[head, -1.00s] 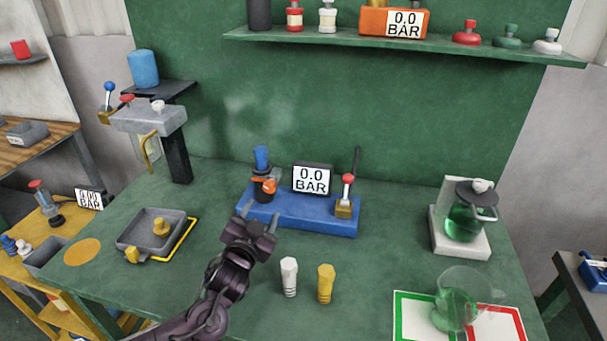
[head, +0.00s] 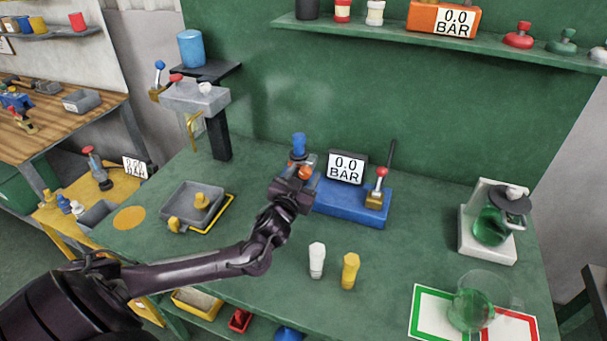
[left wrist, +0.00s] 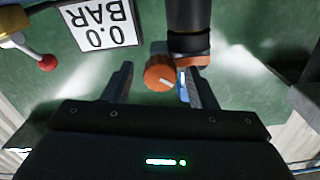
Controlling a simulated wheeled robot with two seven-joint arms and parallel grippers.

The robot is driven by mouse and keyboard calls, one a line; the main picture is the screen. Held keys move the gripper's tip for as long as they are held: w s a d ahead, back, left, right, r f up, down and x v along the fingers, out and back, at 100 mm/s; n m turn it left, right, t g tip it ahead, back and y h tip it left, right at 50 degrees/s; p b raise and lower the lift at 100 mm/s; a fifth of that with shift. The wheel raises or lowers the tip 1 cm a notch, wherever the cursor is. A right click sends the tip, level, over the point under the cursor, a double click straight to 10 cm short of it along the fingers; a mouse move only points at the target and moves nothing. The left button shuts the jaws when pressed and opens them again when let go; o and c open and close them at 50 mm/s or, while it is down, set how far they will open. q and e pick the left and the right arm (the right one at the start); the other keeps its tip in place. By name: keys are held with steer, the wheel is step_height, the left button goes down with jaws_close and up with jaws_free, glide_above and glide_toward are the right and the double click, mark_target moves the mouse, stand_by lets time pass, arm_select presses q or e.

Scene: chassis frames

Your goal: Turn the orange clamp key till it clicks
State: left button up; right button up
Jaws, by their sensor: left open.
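The orange clamp key (head: 305,172) sits at the left end of the blue test base (head: 345,203), under a blue-topped part (head: 299,143). My left gripper (head: 300,176) is at the key, hiding part of it in the head view. In the left wrist view the round orange key (left wrist: 160,72) with a pale mark shows between the spread fingers of my left gripper (left wrist: 160,84). It lies nearer the right finger; I cannot tell whether they touch. The dark cylinder (left wrist: 188,18) is just beyond. My right gripper is out of view.
The gauge (head: 346,168) reads 0.0 BAR. A red-knobbed lever (head: 381,172) stands at the base's right end. White (head: 316,261) and yellow (head: 350,271) plugs stand in front. A grey tray (head: 178,212) is to the left.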

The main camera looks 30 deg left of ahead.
arm_select(q)
steer(key=c, duration=1)
steer(key=shift+m, duration=0.7)
steer(key=m+p, duration=0.1)
steer(key=m, duration=0.3)
steer(key=m+p, duration=0.1)
steer(key=m, duration=0.3)
steer(key=shift+m+p, duration=0.3)
steer(key=shift+m, duration=0.8)
steer(key=shift+f, duration=0.1)
